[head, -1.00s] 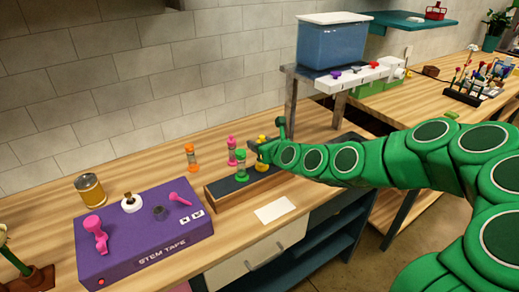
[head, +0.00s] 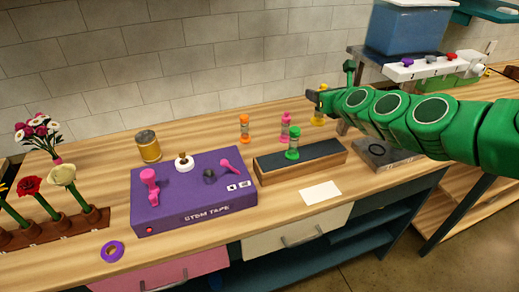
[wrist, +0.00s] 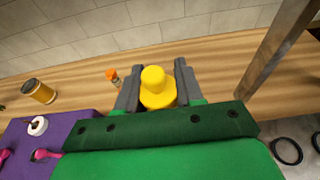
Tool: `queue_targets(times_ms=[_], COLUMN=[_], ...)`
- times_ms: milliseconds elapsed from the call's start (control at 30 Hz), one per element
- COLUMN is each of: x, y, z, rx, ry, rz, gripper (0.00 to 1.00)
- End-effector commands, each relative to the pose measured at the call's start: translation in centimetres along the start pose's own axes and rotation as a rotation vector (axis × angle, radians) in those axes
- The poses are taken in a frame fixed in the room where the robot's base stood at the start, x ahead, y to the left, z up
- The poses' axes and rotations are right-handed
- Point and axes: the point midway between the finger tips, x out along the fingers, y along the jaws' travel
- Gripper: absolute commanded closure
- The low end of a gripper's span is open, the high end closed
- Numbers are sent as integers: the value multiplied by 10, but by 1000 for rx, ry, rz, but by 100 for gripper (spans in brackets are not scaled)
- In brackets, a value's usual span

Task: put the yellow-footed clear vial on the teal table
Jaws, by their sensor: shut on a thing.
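My gripper (head: 318,98) is shut on the yellow-footed vial (head: 317,120) and holds it upright in the air, above and behind the right end of the dark-topped wooden stand. The clear middle of the vial is mostly hidden by the gripper in the head view. In the wrist view its yellow end (wrist: 157,88) sits between the two grey fingers. A teal surface (head: 490,9), perhaps the teal table, is cut off at the top right corner of the head view.
A green-ended vial (head: 293,153) stands on the wooden stand (head: 325,156). Pink (head: 285,131) and orange (head: 245,131) vials stand behind it. The purple stem tape box (head: 190,208) is left. A blue tank (head: 408,30) on a metal stand is right of my gripper.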

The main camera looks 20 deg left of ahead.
Motion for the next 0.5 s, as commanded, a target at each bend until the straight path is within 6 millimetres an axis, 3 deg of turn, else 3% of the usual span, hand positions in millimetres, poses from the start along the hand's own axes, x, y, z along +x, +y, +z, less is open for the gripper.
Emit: queue_targets(times_ms=[233,500], x=[-14,-23], y=[-1,0], z=[46,75], rx=[-4,-2], ry=[-7,-1], rz=[-2,-1], gripper=[100,100])
